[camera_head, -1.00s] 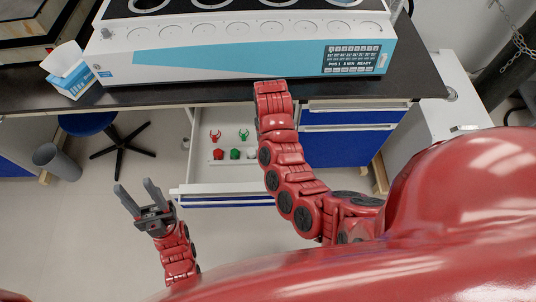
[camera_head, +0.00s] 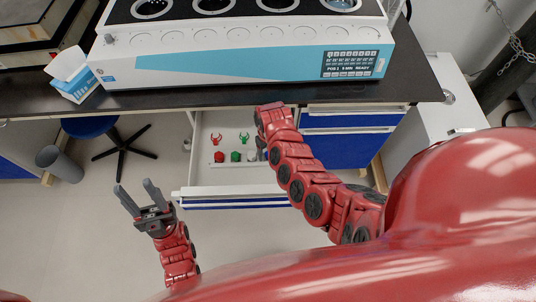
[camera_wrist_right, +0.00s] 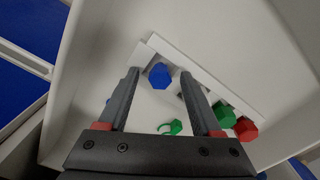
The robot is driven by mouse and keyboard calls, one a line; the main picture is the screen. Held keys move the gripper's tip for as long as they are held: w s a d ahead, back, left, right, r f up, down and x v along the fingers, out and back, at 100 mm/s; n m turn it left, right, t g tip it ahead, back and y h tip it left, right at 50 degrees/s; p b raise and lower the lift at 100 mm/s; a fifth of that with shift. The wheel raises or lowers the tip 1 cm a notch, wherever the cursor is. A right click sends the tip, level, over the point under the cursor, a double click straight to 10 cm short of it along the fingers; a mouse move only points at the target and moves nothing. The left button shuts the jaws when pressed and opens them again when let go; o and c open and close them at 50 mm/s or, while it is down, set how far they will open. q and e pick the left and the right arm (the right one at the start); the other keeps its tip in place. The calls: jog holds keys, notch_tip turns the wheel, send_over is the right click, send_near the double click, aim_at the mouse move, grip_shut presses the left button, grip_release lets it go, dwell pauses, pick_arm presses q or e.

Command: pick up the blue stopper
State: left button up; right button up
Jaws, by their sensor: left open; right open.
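The blue stopper (camera_wrist_right: 159,76) sits in the white rack strip (camera_wrist_right: 150,47) inside the open drawer, seen in the right wrist view. My right gripper (camera_wrist_right: 160,82) is open above the drawer. In that view the stopper shows between its two fingertips, with no contact visible. The height gap is hard to judge. In the head view my right arm (camera_head: 300,170) reaches over the drawer and hides the blue stopper and most of the right gripper. My left gripper (camera_head: 139,195) is open and empty, held away to the left of the drawer.
A green stopper (camera_wrist_right: 227,117) and a red stopper (camera_wrist_right: 246,129) share the rack, with a pale one (camera_head: 251,155) beside them. A green clip (camera_wrist_right: 172,127) and a red clip (camera_head: 217,140) lie nearby. Drawer walls (camera_head: 230,190) surround them; the benchtop (camera_head: 230,98) overhangs behind.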

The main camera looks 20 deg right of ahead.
grip_shut()
dwell(0.3)
jog(key=shift+r, duration=0.15)
